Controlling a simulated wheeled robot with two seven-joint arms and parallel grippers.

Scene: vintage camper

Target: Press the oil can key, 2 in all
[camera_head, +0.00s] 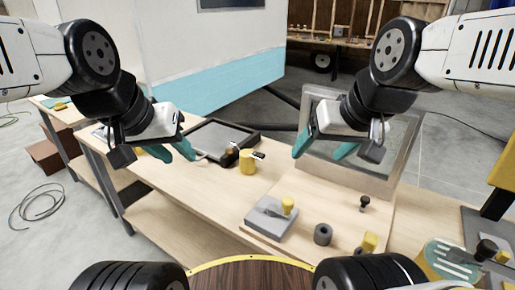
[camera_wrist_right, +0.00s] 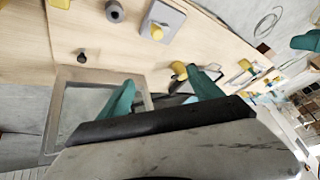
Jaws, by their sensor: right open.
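A yellow can (camera_head: 247,163) stands on the workbench in the middle of the head view, with a small dark-and-white part at its top right. It may be the oil can; its key cannot be made out clearly. A yellow can-like shape also shows in the right wrist view (camera_wrist_right: 180,69), beside a fingertip in the picture. My left gripper (camera_head: 180,157) is open and empty, over the bench left of the can. My right gripper (camera_head: 319,156) is open and empty, to the right of the can and in front of a grey frame.
A dark-rimmed tray (camera_head: 213,138) lies behind the can. Nearer are a grey plate with a yellow knob (camera_head: 271,215), a grey ring (camera_head: 322,234), a black knob (camera_head: 364,202) and a yellow block (camera_head: 370,242). The grey frame (camera_head: 386,184) stands at right. The bench's front left is clear.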

